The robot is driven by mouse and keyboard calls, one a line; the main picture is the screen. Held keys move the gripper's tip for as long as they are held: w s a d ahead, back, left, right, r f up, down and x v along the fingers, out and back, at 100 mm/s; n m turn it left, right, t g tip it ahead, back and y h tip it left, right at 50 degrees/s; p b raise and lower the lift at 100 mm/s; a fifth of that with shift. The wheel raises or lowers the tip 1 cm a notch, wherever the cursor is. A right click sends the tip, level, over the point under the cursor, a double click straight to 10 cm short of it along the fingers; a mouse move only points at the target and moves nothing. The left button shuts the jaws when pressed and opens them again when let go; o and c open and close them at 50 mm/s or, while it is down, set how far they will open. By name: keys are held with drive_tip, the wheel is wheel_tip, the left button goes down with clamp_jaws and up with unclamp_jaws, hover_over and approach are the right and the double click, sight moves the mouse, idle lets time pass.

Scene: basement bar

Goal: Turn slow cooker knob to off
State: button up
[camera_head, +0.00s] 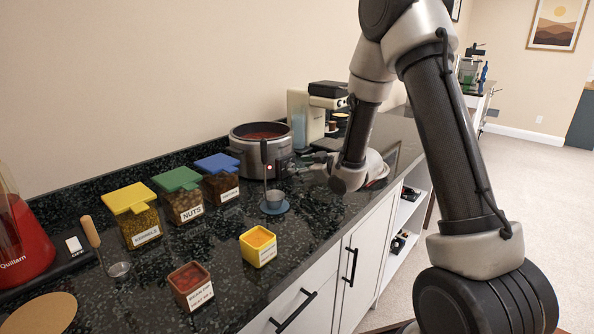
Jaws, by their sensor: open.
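The slow cooker (249,153) is a round metallic pot with red contents, on the dark counter against the wall. Its control front is turned toward the right side, and the knob is too small to make out. My gripper (312,164) is at the end of my arm, just right of the cooker and low over the counter. It is open and points at the cooker's front. I see nothing between its fingers, and I cannot tell whether a fingertip touches the knob.
A coffee machine (305,112) is behind my gripper. Lidded jars (180,194), a yellow container (258,246) and a red-filled container (191,286) stand at the left and front.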

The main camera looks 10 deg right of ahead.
drive_tip(key=shift+x, duration=1.75)
drive_tip(key=c, duration=1)
drive_tip(key=n+t, duration=0.1)
drive_tip(key=n, duration=0.1)
drive_tip(key=n+t+h, duration=0.1)
drive_tip(key=n, duration=0.1)
drive_tip(key=shift+s+a+f+h, duration=0.1)
drive_tip(key=shift+h, duration=0.2)
drive_tip(key=n+t, duration=0.1)
drive_tip(key=n, duration=0.1)
drive_tip(key=n+t, duration=0.1)
drive_tip(key=n, duration=0.1)
drive_tip(key=shift+f+n+h, duration=0.1)
drive_tip(key=shift+n+h, duration=0.2)
